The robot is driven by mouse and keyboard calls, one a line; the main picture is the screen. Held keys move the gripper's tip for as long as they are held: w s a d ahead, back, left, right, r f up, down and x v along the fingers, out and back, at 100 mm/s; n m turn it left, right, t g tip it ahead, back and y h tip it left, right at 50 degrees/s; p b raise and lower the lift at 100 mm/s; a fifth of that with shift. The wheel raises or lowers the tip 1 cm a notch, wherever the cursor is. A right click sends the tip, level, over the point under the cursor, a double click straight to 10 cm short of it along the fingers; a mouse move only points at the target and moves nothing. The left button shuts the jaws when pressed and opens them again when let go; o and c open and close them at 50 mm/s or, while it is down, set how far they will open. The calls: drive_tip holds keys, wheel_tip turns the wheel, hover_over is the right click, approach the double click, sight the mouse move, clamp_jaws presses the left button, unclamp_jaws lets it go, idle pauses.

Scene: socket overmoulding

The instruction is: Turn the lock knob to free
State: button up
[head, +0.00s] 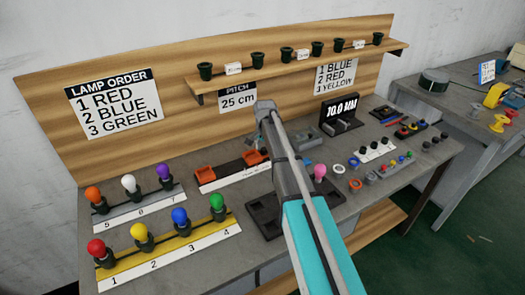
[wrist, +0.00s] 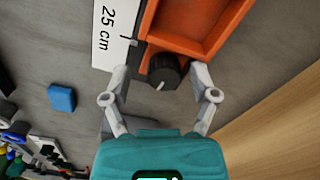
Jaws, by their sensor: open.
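The lock knob (wrist: 164,70) is a dark round knob with a light mark, beside the orange tray part (wrist: 200,25) in the wrist view. My gripper (wrist: 160,80) is open, with one finger on each side of the knob. I cannot tell whether the fingers touch it. In the head view my gripper (head: 263,118) is over the back of the bench, near the orange holders (head: 245,161), and my arm hides the knob there. A white scale marked 25 cm (wrist: 108,35) lies left of the knob in the wrist view.
A blue block (wrist: 62,97) lies on the bench left of my gripper in the wrist view. Small coloured parts (wrist: 20,135) are at lower left. The wooden back panel (wrist: 275,125) is at right. Lamp racks (head: 170,250) stand at front left in the head view.

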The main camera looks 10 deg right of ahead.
sight(264, 149)
drive_tip(key=shift+r, duration=0.1)
drive_tip(key=shift+w+r+m+p, duration=0.15)
drive_tip(key=shift+r+m+p, duration=0.15)
drive_tip(key=shift+r+p, duration=0.3)
wheel_tip(264, 149, up, 12)
drive_tip(key=m+p, duration=0.7)
drive_tip(key=p, duration=0.5)
drive_tip(key=shift+r+p, duration=0.25)
drive_tip(key=shift+p, duration=0.1)
drive_tip(key=shift+f, duration=0.15)
wheel_tip(264, 149, down, 14)
drive_tip(key=b, duration=1.3)
drive_tip(key=shift+a+r+b, duration=0.1)
drive_tip(key=shift+r+b, duration=0.1)
drive_tip(key=shift+b, duration=0.2)
drive_tip(key=shift+c, duration=0.2)
